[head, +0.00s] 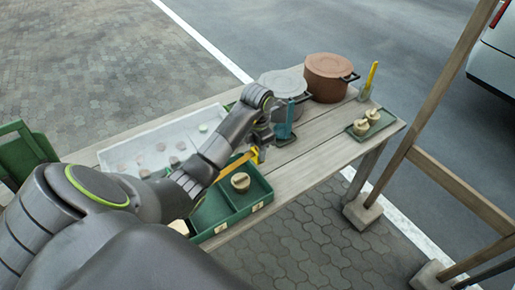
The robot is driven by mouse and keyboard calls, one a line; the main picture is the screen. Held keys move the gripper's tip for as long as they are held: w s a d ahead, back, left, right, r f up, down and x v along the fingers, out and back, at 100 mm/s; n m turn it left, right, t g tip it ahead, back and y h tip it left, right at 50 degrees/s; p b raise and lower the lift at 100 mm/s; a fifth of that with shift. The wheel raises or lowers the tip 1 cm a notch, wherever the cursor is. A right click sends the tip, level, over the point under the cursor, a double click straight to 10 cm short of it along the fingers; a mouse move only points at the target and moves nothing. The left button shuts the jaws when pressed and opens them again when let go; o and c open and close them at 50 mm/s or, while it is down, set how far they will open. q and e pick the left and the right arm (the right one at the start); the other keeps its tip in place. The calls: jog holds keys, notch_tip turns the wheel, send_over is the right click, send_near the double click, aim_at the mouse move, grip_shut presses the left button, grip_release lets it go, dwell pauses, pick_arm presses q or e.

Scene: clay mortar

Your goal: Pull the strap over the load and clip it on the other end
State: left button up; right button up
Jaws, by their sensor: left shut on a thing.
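My left arm comes in from the left and reaches over the table. Its gripper (262,143) is shut on the end of a yellow band, which looks like the strap (238,165). The strap runs from the gripper down and left over the green tray (238,217), partly hidden by my forearm. The tray has compartments; a round tan piece with a knob (240,181) sits in one. A clip or buckle at the other end is not visible. My right gripper is not in view.
A brown pot (328,77) and a grey-lidded pot (283,83) stand at the back. A teal upright piece (284,122) is close right of the gripper. A small green tray (370,125) lies on the right. A pale tray (130,148) is at left. The table's front right is clear.

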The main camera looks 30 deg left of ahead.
aim_at(257, 170)
pick_arm(q)
jog(key=shift+f+b, duration=1.2)
jog(key=shift+f, duration=0.6)
jog(key=shift+f+b, duration=0.4)
jog(key=shift+f+b, duration=0.65)
jog(key=shift+f, duration=0.15)
jog(key=shift+f+b, duration=0.45)
jog(key=shift+b, duration=0.1)
jog(key=o, duration=1.4)
jog(key=shift+o, duration=0.2)
